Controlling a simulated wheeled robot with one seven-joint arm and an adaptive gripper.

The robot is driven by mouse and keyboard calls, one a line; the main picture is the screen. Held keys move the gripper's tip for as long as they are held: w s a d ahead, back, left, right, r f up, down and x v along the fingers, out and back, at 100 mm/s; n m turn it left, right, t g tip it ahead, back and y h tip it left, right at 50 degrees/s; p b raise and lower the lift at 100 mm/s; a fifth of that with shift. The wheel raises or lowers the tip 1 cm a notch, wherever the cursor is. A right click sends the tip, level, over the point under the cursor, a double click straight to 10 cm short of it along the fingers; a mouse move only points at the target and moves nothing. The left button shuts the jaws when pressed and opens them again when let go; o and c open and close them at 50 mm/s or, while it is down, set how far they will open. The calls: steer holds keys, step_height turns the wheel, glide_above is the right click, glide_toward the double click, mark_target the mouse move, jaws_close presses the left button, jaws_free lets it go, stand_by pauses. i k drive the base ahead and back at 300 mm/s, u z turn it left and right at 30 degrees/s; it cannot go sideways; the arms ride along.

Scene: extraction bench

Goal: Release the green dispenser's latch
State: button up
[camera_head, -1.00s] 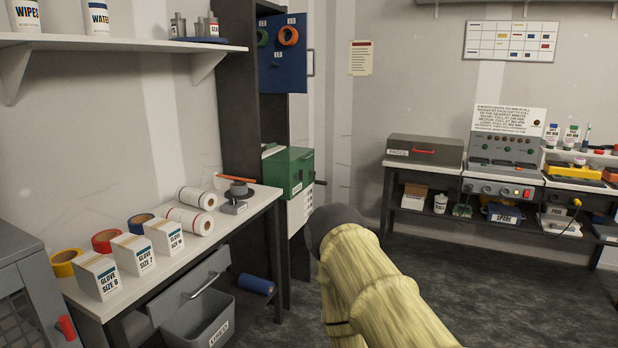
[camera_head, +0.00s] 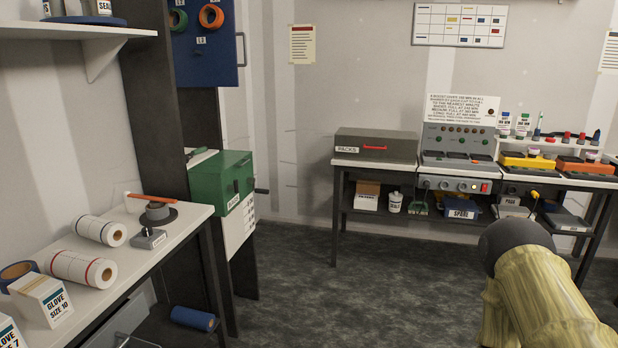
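The green dispenser (camera_head: 221,182) is a green box mounted on the dark upright frame left of centre, with a white sheet hanging below it. A dark handle sticks out from its right side, and small dark fittings show on its front. I cannot make out which of these is the latch. My arm, in a pale yellow sleeve with a dark rounded end, reaches in at the lower right, well apart from the dispenser. My gripper's fingers do not show.
A white table (camera_head: 140,262) with rolls, glove boxes and a round dark stand is at left. A far bench (camera_head: 345,160) holds a grey PACKS case (camera_head: 376,145), a control panel (camera_head: 458,145) and coloured chargers. The dark floor (camera_head: 330,290) between them is clear.

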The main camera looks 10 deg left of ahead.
mark_target(234, 187)
steer(key=i, duration=1.25)
steer(key=u, duration=0.45)
